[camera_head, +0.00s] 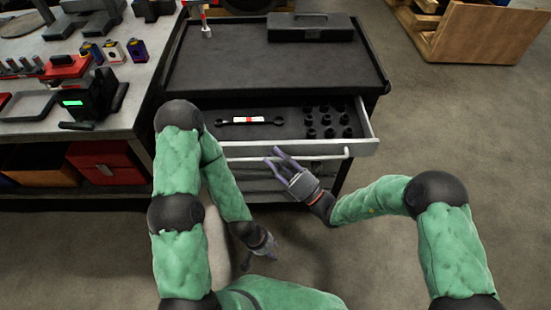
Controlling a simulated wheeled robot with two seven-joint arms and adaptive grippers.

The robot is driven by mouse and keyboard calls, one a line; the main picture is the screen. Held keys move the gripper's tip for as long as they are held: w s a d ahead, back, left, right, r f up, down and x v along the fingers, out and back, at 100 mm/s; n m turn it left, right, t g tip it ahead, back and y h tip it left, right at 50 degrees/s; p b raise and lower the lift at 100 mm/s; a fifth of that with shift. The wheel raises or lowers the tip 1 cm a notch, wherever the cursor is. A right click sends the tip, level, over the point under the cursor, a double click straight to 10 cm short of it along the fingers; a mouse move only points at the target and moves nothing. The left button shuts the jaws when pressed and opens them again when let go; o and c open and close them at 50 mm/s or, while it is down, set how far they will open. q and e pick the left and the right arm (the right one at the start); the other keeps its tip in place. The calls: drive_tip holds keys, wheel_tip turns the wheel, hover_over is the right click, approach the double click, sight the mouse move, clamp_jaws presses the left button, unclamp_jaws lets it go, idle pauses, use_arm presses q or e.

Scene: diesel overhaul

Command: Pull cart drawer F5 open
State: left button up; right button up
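A drawer (368,147) of the dark tool cart (230,65) stands pulled out toward me. Its label cannot be read, so I cannot tell whether it is F5. A pale bar handle (325,156) runs along its front. My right gripper (272,155) is at the middle of this handle, with its two fingers apart and one on either side of the bar as seen from above. Whether they touch it is unclear. My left gripper (260,262) hangs low in front of the cart, away from the drawer; its fingers are small and dark.
The drawer holds a wrench (240,121) and several black sockets (311,120). A dark toolbox (310,28) sits on the cart top. A workbench (145,105) stands close at left. A wooden crate (485,32) is at back right; the floor at right is clear.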

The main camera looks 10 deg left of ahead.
drive_tip(key=shift+a, duration=0.1)
clamp_jaws()
use_arm(q)
drive_tip(key=r+p, duration=0.2)
drive_tip(key=s+r+p, duration=0.1)
drive_tip(key=r+p, duration=0.1)
drive_tip(key=shift+s+d+r, duration=0.2)
use_arm(e)
drive_tip(key=s, duration=0.1)
drive_tip(key=s+d, duration=0.1)
drive_tip(key=s, duration=0.3)
drive_tip(key=shift+s+d, duration=0.2)
drive_tip(key=shift+d, duration=0.1)
unclamp_jaws()
drive_tip(key=v, duration=1.2)
